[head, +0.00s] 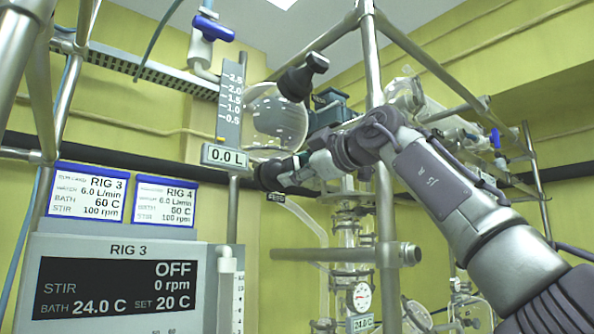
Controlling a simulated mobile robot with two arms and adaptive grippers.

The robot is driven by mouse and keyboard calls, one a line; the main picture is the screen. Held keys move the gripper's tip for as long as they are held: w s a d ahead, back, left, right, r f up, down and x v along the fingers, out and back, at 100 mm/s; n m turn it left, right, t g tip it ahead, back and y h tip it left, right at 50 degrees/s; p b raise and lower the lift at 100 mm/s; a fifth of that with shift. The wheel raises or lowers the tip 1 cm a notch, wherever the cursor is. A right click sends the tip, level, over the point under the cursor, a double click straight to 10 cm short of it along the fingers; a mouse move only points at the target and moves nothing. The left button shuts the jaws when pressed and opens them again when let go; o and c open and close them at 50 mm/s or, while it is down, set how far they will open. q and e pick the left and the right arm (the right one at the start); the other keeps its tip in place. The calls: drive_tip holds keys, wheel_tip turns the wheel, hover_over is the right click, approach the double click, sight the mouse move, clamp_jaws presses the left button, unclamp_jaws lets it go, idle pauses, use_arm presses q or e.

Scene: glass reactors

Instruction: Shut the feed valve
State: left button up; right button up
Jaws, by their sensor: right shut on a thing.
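My right gripper (276,174) reaches in from the right and is shut just below the round glass feed vessel (273,118). It is closed on the feed valve's handle at the vessel's outlet. The gripper covers most of the valve, so the handle's angle cannot be told. The scale (231,100) beside the vessel has a readout (225,157) of 0.0 L. No liquid is clearly visible in the vessel. My left gripper is not in view.
A blue-handled valve (213,28) sits on a pipe at upper left. A dark fitting (303,76) tops the vessel. The RIG 3 control box (130,285) shows stir OFF. Metal posts and a horizontal bar (335,255) stand close to my right arm. Glassware stands below.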

drive_tip(key=shift+a+f+m, duration=0.1)
drive_tip(key=shift+m, duration=3.1)
drive_tip(key=m, duration=0.5)
drive_tip(key=shift+m, duration=0.4)
drive_tip(key=o, duration=1.2)
drive_tip(key=shift+c, duration=0.2)
